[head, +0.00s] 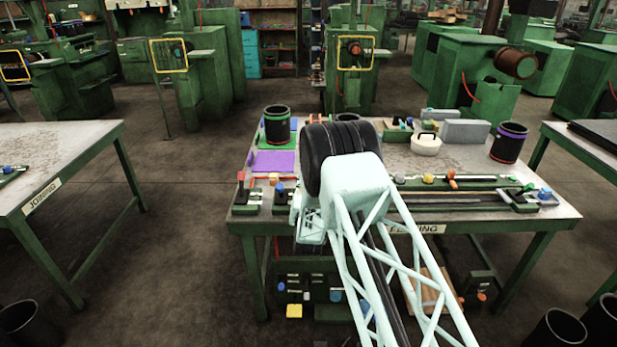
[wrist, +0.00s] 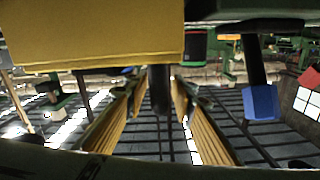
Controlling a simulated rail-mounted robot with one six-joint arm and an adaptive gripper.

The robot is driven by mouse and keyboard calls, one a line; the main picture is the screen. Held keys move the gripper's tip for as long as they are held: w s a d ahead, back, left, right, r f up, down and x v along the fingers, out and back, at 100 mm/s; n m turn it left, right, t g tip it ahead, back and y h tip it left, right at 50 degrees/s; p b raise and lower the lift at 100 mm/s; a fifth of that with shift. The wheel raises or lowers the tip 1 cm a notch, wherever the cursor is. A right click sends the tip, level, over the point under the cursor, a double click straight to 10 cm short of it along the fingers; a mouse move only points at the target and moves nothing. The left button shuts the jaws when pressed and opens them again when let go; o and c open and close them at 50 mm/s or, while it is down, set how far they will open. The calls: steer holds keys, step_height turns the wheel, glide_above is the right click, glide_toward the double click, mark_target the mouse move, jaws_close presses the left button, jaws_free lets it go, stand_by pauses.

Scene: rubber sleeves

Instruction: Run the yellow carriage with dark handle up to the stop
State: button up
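In the wrist view a large yellow block (wrist: 95,40), which looks like the yellow carriage, fills the upper left. A dark upright handle (wrist: 160,92) shows beside its lower right corner. My gripper (wrist: 160,88) has its two ribbed yellowish fingers on either side of this handle, with a narrow gap on each side. It looks open. In the head view my arm and wrist hide the gripper tips, and I cannot pick out the carriage there. The stop cannot be told in either view.
The bench (head: 228,222) carries rail fixtures along its front, including a long one (head: 460,184) with yellow and orange knobs. Dark canisters (head: 277,126) (head: 508,143) and a cream container (head: 425,144) stand behind. A blue block (wrist: 262,102) on a dark stem is at right in the wrist view.

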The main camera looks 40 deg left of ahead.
steer(key=shift+x, duration=1.6)
steer(key=shift+c, duration=0.7)
jaws_close()
